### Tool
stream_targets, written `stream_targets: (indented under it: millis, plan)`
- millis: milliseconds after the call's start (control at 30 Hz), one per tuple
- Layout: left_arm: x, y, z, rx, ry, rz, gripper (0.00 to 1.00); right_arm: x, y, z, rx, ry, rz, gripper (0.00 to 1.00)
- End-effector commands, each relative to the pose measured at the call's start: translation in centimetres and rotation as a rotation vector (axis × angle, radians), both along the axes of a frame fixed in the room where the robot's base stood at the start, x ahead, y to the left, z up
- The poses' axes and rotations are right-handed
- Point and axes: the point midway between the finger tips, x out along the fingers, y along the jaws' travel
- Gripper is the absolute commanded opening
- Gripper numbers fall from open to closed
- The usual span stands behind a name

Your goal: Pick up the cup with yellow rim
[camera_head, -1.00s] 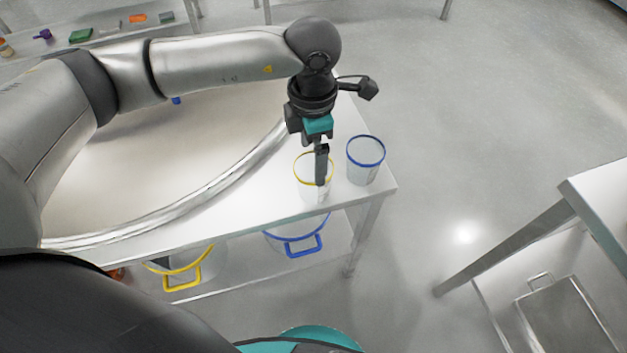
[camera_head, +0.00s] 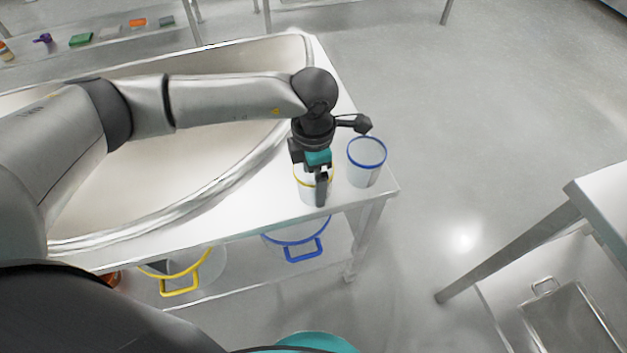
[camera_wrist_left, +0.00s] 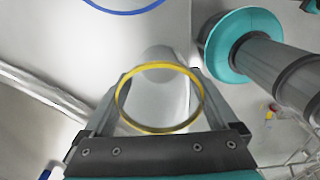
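The cup with the yellow rim (camera_head: 307,190) stands upright on the white table (camera_head: 240,213) near its right end. My left gripper (camera_head: 321,192) points down at it and hides part of the cup and rim. In the left wrist view, the yellow rim (camera_wrist_left: 118,102) lies between the two fingers of my left gripper (camera_wrist_left: 162,85), one on each side of the cup. The fingers are apart, with a narrow gap to the rim, so the gripper looks open. My right gripper is not in view.
A cup with a blue rim (camera_head: 364,168) stands just right of the yellow-rimmed cup, close to my gripper. A large metal vessel (camera_head: 215,185) fills the table's left part. Yellow-rimmed (camera_head: 180,291) and blue-rimmed (camera_head: 303,256) buckets stand on the lower shelf.

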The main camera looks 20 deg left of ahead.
Motion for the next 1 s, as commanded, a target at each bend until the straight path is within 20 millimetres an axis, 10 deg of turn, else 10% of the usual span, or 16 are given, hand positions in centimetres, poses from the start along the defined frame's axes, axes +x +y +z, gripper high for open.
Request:
stream_targets:
  millis: [500, 1000]
  plan:
    - [0.0, 0.0, 0.1, 0.0, 0.0, 0.0, 0.34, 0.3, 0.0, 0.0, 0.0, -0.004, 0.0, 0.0]
    - [0.1, 0.0, 2.3, -0.001, -0.003, -0.001, 0.34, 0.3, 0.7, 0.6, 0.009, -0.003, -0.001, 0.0]
